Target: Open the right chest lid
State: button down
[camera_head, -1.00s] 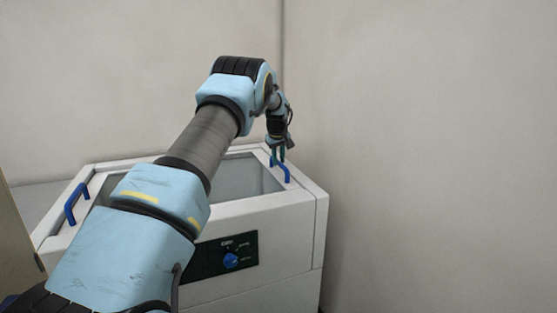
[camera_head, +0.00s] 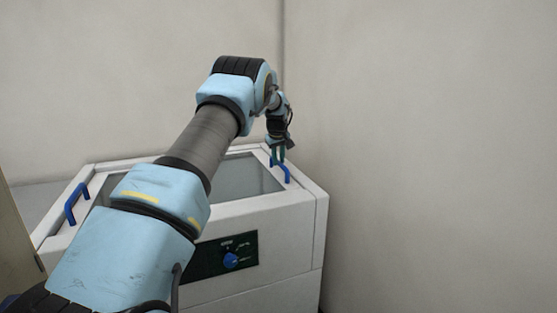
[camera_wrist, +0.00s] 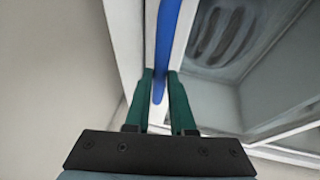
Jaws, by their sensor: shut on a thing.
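A white chest (camera_head: 265,213) stands against the wall corner, with a grey pane or opening (camera_head: 262,178) in its top, partly hidden behind my arm. At the right edge of the top is a blue handle (camera_head: 285,173). My gripper (camera_head: 278,158) reaches down onto this handle from above. In the wrist view the blue handle (camera_wrist: 167,35) runs between the two green fingers of my gripper (camera_wrist: 159,75), which are shut on it. The right lid looks flat on the chest; no raised lid shows.
A second blue handle (camera_head: 75,204) is at the chest's left end. A dark panel with a blue knob (camera_head: 230,260) is on the front. Walls stand close behind and to the right (camera_head: 420,150). A beige panel edge (camera_head: 17,235) is at far left.

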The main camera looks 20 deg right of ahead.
jog(key=s+a+b, duration=0.1)
jog(key=a+b, duration=0.1)
jog(key=a, duration=0.6)
jog(key=s+a+b, duration=0.1)
jog(key=a+b, duration=0.1)
jog(key=a, duration=0.7)
jog(key=s+a+b, duration=0.1)
jog(key=a, duration=0.7)
jog(key=shift+s+a+b, duration=0.15)
jog(key=shift+a+b, duration=0.15)
jog(key=shift+b, duration=0.1)
jog(key=c, duration=0.8)
grip_release()
jog(key=shift+o, duration=0.2)
jog(key=b+v, duration=0.1)
jog(key=v, duration=0.9)
jog(key=shift+r, duration=0.4)
